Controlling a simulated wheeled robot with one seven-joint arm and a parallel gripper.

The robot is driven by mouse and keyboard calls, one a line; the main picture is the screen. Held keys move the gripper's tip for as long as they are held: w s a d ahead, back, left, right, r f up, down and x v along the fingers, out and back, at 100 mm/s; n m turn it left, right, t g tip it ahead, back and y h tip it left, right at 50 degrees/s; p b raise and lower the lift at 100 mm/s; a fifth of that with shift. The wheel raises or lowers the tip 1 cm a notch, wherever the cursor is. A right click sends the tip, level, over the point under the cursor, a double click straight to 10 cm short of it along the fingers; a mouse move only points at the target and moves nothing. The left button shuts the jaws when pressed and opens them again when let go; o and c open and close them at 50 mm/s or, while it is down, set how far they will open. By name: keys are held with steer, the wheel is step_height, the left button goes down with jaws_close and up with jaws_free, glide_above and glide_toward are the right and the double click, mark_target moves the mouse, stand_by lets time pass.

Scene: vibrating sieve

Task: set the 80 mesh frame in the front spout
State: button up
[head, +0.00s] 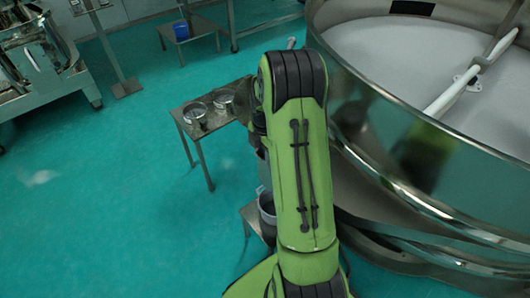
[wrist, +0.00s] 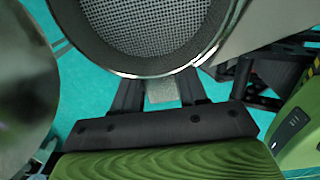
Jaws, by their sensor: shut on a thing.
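My gripper (wrist: 159,90) shows in the wrist view, its two dark fingers shut on the grey tab of a round mesh frame (wrist: 150,22). The frame has a woven grey mesh, a dark inner wall and a shiny metal rim, and is cut off by the top edge. I see no label, so I cannot tell its mesh number. In the head view my green arm hides the gripper and most of the area beyond it. I cannot make out the front spout for certain in either view.
The large steel sieve (head: 400,165) fills the right of the head view. A small metal table (head: 183,119) holds two round frames, a nearer one (head: 195,112) and another (head: 223,101). Teal floor is open at left.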

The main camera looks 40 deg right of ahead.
steer(key=shift+s+a+f+b, duration=0.2)
steer(key=shift+s+f, duration=0.1)
steer(key=shift+f, duration=0.35)
steer(key=shift+s+a+f+b, duration=0.15)
steer(key=shift+s+f, duration=0.1)
steer(key=shift+f, duration=0.4)
steer(key=shift+d, duration=0.1)
steer(key=o, duration=1.3)
steer(key=shift+w, duration=0.1)
steer(key=shift+o, duration=0.2)
steer(key=r, duration=0.1)
steer(key=r+p, duration=0.1)
steer(key=r, duration=0.1)
steer(key=w+r+p, duration=0.1)
steer(key=r, duration=0.1)
steer(key=shift+d+r, duration=0.15)
steer(key=shift+d, duration=0.25)
step_height(320, 180, up, 13)
steer(key=p, duration=0.4)
steer(key=shift+s+a, duration=0.15)
steer(key=shift+a, duration=0.2)
